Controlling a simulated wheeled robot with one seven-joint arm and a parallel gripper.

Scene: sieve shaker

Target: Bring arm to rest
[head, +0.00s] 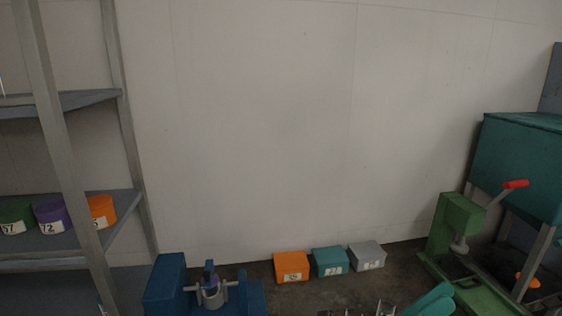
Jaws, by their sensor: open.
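No part of my arm or gripper can be made out for certain in the head view. At the bottom edge, grey pointed metal pieces (382,310) and a teal angled part (433,300) are cut off by the frame, and I cannot tell what they belong to.
A blue machine (165,285) with a clamped cylinder stands at lower left. Orange (291,266), teal (330,262) and grey (367,256) labelled boxes stand by the wall. A green press (452,225) with a red-tipped lever is right; a shelf (110,220) with labelled containers is left.

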